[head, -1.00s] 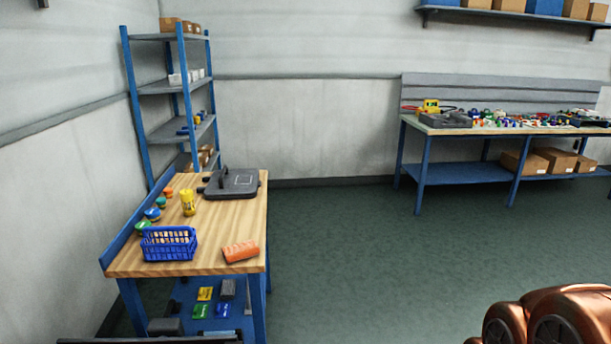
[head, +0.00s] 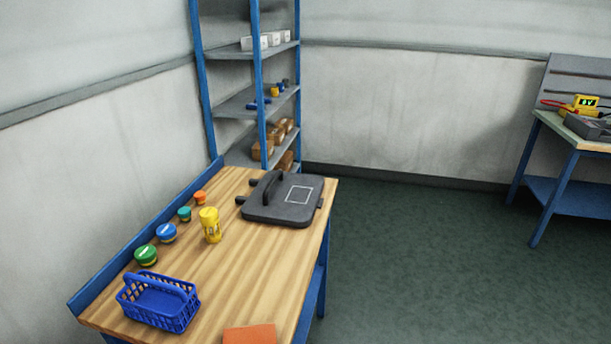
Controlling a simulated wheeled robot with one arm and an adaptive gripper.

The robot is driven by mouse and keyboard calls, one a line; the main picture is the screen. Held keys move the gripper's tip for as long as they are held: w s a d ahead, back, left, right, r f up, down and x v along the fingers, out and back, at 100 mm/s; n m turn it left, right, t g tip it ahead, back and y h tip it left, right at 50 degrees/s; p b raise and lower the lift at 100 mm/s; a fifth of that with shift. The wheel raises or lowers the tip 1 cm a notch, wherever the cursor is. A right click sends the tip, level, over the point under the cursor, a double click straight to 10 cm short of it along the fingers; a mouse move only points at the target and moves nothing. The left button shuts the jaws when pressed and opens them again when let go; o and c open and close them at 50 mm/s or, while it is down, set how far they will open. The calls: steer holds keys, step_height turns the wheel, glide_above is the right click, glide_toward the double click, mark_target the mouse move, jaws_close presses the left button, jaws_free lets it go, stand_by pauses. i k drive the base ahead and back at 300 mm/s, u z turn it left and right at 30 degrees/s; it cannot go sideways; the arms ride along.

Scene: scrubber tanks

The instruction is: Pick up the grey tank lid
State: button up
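The grey tank lid (head: 283,211) lies flat at the far end of the wooden workbench (head: 262,263). It is a dark grey, roughly square slab with a raised handle on its left part, a pale square outline on its top and small tabs at its edges. Nothing lies on it. My gripper is not in view.
A blue basket (head: 158,301), a yellow canister (head: 210,225), several small coloured-lid jars (head: 166,233) and an orange block (head: 250,334) stand on the bench. A shelf rack (head: 257,101) is behind. Open green floor (head: 420,265) lies to the right.

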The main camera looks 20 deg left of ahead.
mark_target(291, 200)
steer(key=i, duration=2)
steer(key=u, duration=3.5)
steer(key=i, duration=0.5)
steer(key=z, duration=0.1)
